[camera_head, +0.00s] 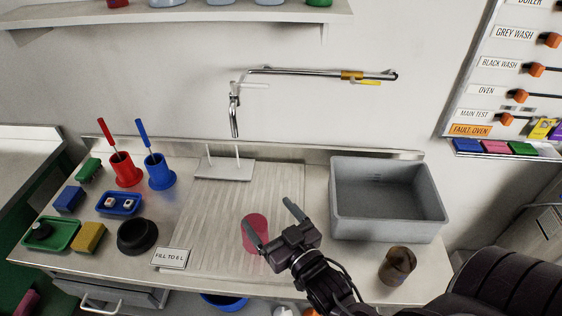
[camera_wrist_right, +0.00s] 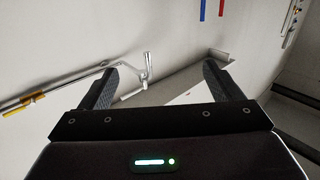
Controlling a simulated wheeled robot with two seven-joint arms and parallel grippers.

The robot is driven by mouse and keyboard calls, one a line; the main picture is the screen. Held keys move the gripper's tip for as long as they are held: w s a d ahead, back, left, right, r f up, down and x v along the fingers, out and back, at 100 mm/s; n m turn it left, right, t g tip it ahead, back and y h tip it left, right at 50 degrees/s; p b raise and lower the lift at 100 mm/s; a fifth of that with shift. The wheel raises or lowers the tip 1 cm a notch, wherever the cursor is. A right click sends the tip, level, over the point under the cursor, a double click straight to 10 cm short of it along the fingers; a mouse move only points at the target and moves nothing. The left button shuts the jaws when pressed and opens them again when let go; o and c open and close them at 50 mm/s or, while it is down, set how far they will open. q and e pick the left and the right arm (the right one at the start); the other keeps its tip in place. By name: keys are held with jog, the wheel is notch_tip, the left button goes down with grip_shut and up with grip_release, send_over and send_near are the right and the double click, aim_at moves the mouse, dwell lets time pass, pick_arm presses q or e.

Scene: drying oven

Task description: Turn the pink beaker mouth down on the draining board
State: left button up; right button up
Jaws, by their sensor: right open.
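The pink beaker (camera_head: 261,221) stands on the ribbed draining board (camera_head: 215,225), near its front right. Part of it is hidden behind one finger of my right gripper, and I cannot tell whether its mouth is up or down. My right gripper (camera_head: 267,214) is open, with one finger in front of the beaker and the other to its right. In the right wrist view, the space between the fingers (camera_wrist_right: 160,85) is empty and no beaker shows. My left gripper is not in view.
A grey basin (camera_head: 388,228) stands right of the board, with a brown beaker (camera_head: 397,265) in front of it. A drying rack (camera_head: 222,169) is at the board's back under the tap (camera_head: 234,110). A black bowl (camera_head: 137,238) and red and blue brush holders (camera_head: 160,176) stand left.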

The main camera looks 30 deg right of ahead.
jog(key=w+d+f+y, duration=0.1)
jog(key=w+d+f, duration=0.1)
jog(key=w+d, duration=0.4)
jog(key=w+d+f+n, duration=0.1)
jog(key=w+d+f, duration=0.1)
jog(key=w+d, duration=0.5)
jog(key=w, duration=0.5)
jog(key=shift+w+f+y, duration=0.35)
jog(key=shift+w+y, duration=0.05)
jog(key=shift+a, duration=0.1)
